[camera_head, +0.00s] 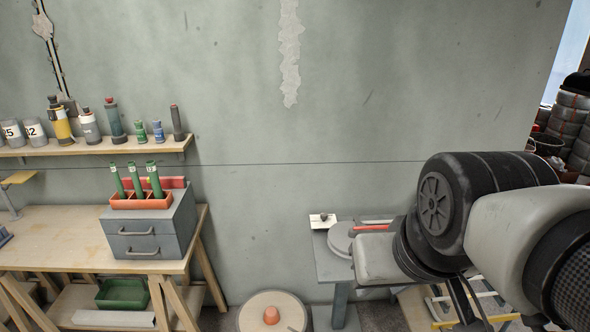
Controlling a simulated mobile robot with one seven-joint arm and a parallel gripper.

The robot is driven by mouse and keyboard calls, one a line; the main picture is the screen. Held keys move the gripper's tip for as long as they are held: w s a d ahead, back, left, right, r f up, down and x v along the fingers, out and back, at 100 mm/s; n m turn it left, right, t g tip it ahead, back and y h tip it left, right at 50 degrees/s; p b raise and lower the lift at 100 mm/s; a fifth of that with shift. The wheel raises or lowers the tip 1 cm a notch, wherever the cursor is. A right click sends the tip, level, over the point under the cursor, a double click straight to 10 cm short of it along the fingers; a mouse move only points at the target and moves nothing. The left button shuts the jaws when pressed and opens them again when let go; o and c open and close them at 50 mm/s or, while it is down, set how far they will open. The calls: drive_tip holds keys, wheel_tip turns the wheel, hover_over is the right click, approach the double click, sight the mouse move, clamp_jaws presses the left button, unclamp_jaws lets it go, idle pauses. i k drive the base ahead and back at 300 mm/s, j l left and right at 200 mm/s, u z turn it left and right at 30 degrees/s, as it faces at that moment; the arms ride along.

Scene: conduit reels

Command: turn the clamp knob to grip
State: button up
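A small dark knob (322,217) sits on a white plate at the back left corner of a small grey bench (329,263); it may be the clamp knob, but it is too small to tell its setting. Beside it on the bench is a round pale grey disc (340,238), partly covered by my arm. A red bar (372,228) shows just above my arm's pale end link. My arm reaches in from the right and covers the bench's right part. My gripper's fingers cannot be made out; they are hidden or out of the picture.
At left, a wooden workbench (60,228) carries a grey drawer box (150,232) with green tubes in a red rack. A shelf (95,147) of bottles hangs above. A round wooden-topped reel (262,312) with an orange knob stands on the floor between the benches.

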sight(323, 215)
drive_tip(key=i+l+u, duration=0.4)
drive_tip(key=i+l, duration=0.2)
drive_tip(key=i+l+u, duration=0.35)
drive_tip(key=i+l, duration=0.25)
drive_tip(key=l, duration=0.2)
